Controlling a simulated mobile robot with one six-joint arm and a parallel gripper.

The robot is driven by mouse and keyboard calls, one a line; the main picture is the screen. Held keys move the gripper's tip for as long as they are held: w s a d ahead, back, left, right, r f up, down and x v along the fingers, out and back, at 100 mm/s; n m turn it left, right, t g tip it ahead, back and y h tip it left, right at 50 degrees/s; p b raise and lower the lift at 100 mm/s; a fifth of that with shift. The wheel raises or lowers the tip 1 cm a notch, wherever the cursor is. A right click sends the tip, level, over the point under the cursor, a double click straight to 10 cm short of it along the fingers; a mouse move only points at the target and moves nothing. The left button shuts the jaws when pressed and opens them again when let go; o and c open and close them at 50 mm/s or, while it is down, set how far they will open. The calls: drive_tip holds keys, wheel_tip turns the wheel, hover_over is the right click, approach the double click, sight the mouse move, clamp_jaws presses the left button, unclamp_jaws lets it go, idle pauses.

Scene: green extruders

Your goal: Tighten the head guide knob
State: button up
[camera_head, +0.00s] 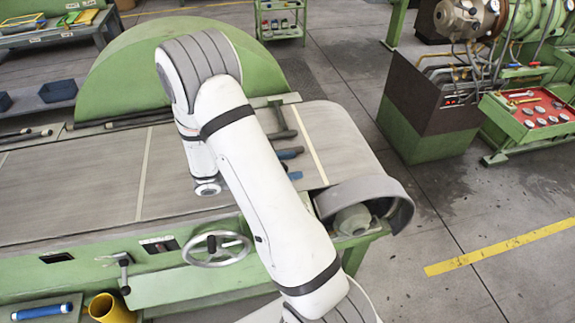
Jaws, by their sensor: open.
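My white arm crosses the middle of the head view, bending over the grey belt bed (90,185) of the green machine. Two dark blue fingers of my gripper (292,165) show just right of the arm link, apart and with nothing seen between them. The gripper body is hidden behind the link. A dark T-shaped guide part (281,119) stands on the bed just above the fingers, partly covered by my arm. I cannot tell for sure which part is the head guide knob.
A handwheel (216,248) and a crank handle (122,270) stick out from the machine's front. A curved grey guard (372,195) is at the right end. A yellow cup (108,308) stands lower left. Floor at right is clear up to the red tray (540,112).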

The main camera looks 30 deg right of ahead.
drive_tip(key=b+v, duration=0.2)
drive_tip(key=v, duration=0.5)
drive_tip(key=shift+a, duration=0.4)
drive_tip(key=shift+w, duration=0.1)
